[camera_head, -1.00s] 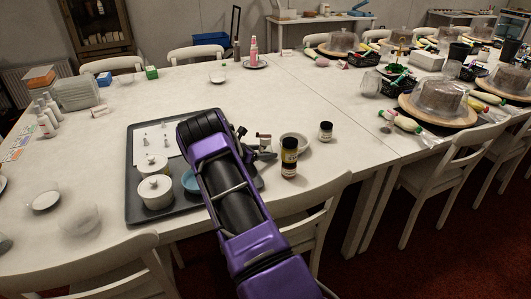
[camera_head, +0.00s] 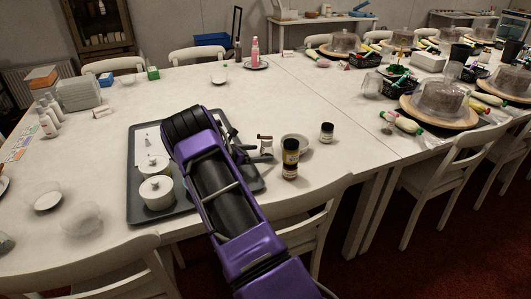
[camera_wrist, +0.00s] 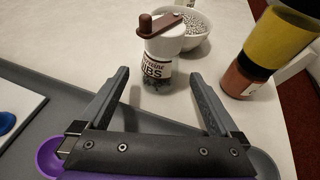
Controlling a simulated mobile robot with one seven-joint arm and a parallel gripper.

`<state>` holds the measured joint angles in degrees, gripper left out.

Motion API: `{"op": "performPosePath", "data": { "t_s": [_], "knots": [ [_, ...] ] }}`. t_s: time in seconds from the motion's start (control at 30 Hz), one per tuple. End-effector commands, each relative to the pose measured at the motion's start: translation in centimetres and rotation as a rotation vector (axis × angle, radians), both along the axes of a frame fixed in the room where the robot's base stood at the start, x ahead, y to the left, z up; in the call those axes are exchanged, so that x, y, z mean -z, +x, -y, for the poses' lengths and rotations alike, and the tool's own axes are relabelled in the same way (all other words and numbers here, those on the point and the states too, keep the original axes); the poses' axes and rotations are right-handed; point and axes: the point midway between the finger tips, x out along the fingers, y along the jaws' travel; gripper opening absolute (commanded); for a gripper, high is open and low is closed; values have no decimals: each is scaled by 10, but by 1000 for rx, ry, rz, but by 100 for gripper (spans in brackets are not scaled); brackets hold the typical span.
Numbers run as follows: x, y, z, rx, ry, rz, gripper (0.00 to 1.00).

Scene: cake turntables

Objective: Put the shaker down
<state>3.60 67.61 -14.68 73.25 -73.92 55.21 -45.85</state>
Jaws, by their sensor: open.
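The shaker, a white jar with a brown crank top and a dark label (camera_wrist: 160,62), stands upright on the table. It also shows in the head view (camera_head: 266,146). My gripper (camera_wrist: 160,78) is open and empty. Its two fingers point toward the shaker, one to each side, with the jar just beyond the fingertips and apart from them. In the head view my gripper (camera_head: 257,155) is small and partly hidden by my arm.
A bowl of silvery beads (camera_wrist: 193,28) is behind the shaker. A grey tray (camera_head: 133,190) with lidded white pots (camera_head: 156,192) lies left, under my arm.

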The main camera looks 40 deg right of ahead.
Motion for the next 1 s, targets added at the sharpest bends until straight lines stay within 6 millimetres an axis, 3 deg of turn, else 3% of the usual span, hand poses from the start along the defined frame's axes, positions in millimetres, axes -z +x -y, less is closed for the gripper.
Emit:
{"op": "performPosePath", "data": {
  "t_s": [0.2,0.4,1.0],
  "knots": [
    [-19,-2,-44,-3,0,0,98],
    [-28,-3,-66,0,0,0,98],
    [-29,-4,-70,1,0,0,98]
  ]
}}
